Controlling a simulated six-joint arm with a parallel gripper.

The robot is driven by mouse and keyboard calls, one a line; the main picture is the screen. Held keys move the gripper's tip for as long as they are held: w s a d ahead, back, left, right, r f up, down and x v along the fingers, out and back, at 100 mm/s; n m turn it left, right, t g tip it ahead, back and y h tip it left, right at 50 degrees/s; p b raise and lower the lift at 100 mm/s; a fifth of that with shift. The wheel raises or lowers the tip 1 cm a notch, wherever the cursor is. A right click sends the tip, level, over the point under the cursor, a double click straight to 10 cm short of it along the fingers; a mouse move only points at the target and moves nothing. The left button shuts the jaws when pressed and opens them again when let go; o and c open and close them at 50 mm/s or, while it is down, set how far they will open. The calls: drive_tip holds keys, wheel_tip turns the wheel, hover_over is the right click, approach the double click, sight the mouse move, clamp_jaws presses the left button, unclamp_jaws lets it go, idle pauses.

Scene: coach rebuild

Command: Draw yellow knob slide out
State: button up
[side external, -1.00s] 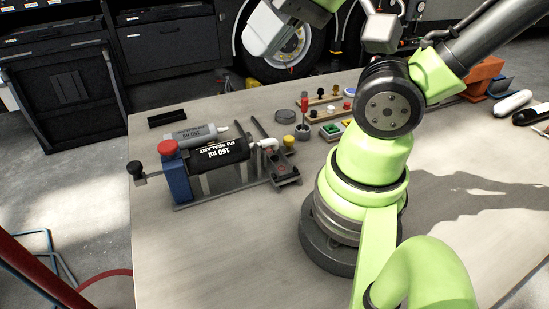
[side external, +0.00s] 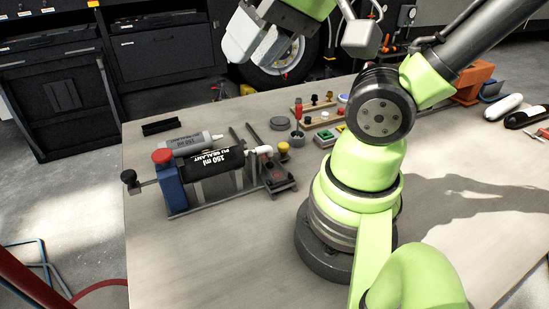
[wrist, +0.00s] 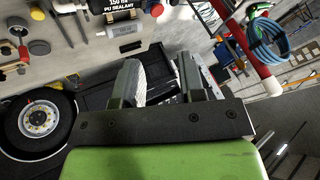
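A small yellow knob (side external: 283,147) stands at the right end of the sealant fixture, beside a dark slide piece (side external: 277,176) with rails. A yellow round top, likely the same knob, shows at the upper left of the wrist view (wrist: 38,13). The fixture has a blue block (side external: 172,187) with a red knob on top and holds a black sealant cartridge (side external: 210,168). My gripper (wrist: 157,66) is high above the far side of the table, well apart from the yellow knob. Its fingers are spread with nothing between them.
A grey sealant tube (side external: 190,140) lies behind the fixture. A red-handled tool (side external: 297,117), a grey disc (side external: 279,124) and a board with small knobs (side external: 320,107) stand to the right. The table's front (side external: 220,250) is clear.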

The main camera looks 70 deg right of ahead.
drive_tip(key=shift+o, duration=1.3)
drive_tip(key=w+d+f+m+g+h, duration=0.2)
drive_tip(key=w+d+f+m, duration=0.1)
drive_tip(key=d+m, duration=0.3)
drive_tip(key=shift+w+d+f+m, duration=0.15)
drive_tip(key=shift+w+f+m, duration=0.2)
drive_tip(key=shift+w+m, duration=0.35)
drive_tip(key=m+g, duration=0.5)
drive_tip(key=m, duration=1)
approach(283, 144)
drive_tip(key=shift+s+f, duration=0.1)
wheel_tip(283, 144, down, 9)
clamp_jaws()
drive_tip(key=shift+d, duration=0.1)
